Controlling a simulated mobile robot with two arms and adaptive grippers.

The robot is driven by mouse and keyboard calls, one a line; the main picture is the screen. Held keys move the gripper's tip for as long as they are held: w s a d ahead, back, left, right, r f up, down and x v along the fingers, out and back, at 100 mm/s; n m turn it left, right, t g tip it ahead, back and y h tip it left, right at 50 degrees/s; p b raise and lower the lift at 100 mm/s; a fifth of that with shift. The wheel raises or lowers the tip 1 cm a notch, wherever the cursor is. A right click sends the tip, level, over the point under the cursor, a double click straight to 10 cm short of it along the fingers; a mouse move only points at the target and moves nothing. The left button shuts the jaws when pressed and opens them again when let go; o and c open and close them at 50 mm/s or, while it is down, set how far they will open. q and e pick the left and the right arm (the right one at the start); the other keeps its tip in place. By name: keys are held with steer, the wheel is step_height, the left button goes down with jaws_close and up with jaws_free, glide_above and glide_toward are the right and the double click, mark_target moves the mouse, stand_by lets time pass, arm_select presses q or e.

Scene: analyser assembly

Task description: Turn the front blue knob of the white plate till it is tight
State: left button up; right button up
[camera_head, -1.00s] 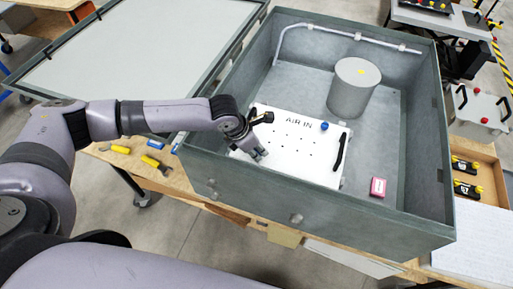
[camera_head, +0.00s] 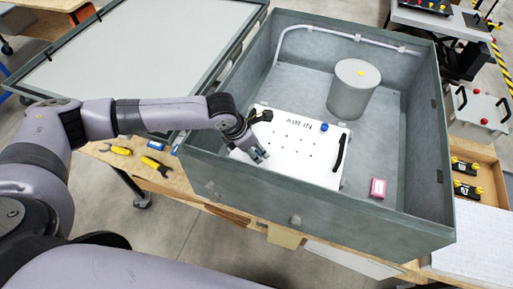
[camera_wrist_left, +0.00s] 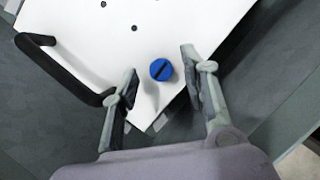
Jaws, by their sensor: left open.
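The white plate (camera_head: 296,160), marked AIR IN, lies on the floor of the grey box. In the left wrist view the plate (camera_wrist_left: 90,55) fills the upper part, with its front blue knob (camera_wrist_left: 161,69) near a corner. The knob is round with a dark slot across its top. My left gripper (camera_head: 262,156) reaches over the box's left wall to the plate's near left corner. In the left wrist view my left gripper (camera_wrist_left: 158,62) is open, one finger on each side of the knob, with gaps on both sides. A second blue knob (camera_head: 324,127) sits at the plate's far right. My right gripper is not in view.
The grey box (camera_head: 300,212) has high walls around the plate. A grey cylinder (camera_head: 353,92) stands behind the plate, and a pink box (camera_head: 378,188) lies to its right. The plate has black handles; one (camera_head: 340,152) is on its right side.

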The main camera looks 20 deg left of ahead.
arm_select(q)
steer(key=v, duration=1.1)
